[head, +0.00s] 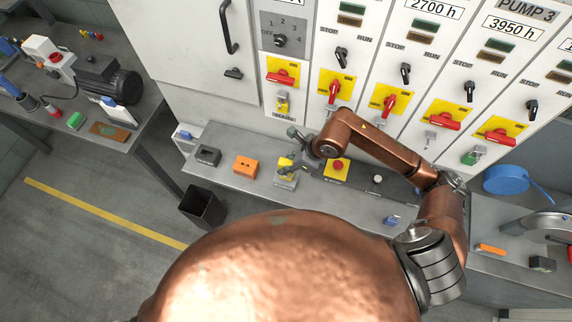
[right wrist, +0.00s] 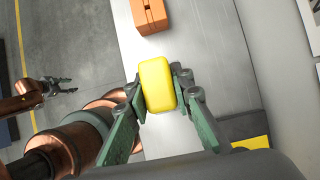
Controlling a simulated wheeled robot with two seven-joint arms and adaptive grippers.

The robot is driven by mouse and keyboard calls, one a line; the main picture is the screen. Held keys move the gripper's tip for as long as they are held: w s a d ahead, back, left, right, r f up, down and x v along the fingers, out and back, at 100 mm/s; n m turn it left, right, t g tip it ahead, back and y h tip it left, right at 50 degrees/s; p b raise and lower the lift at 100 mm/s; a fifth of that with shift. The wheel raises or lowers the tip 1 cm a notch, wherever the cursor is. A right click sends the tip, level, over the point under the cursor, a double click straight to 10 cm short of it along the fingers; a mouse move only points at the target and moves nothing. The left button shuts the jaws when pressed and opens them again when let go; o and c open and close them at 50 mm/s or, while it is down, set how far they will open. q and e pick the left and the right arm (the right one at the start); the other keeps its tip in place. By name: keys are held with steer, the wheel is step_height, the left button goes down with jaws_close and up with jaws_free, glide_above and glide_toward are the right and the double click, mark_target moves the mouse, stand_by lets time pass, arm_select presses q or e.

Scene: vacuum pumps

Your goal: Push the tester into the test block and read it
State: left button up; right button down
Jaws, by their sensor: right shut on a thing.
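The yellow tester (right wrist: 158,84) is between the two fingers of my right gripper (right wrist: 158,90) in the right wrist view, with a finger on each side. In the head view my right gripper (head: 298,157) is over the grey bench, by the yellow tester (head: 286,163). A light grey piece (head: 285,181) shows under the tester; whether they touch I cannot tell. An orange block (head: 245,166) with dark slots sits left of it, and also shows at the top of the right wrist view (right wrist: 149,15). My left gripper (right wrist: 58,86) hangs open and empty over the floor.
A dark grey block (head: 208,156) stands on the bench (head: 225,177) left of the orange block. A red button on a yellow plate (head: 336,168) is close right of my gripper. Cabinets with switches rise behind. A black bin (head: 202,207) stands in front.

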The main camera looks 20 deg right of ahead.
steer(key=shift+f+b, duration=0.2)
steer(key=shift+b, duration=0.1)
stand_by(0.6)
steer(key=c, duration=1.6)
jaws_free()
steer(key=v, duration=1.2)
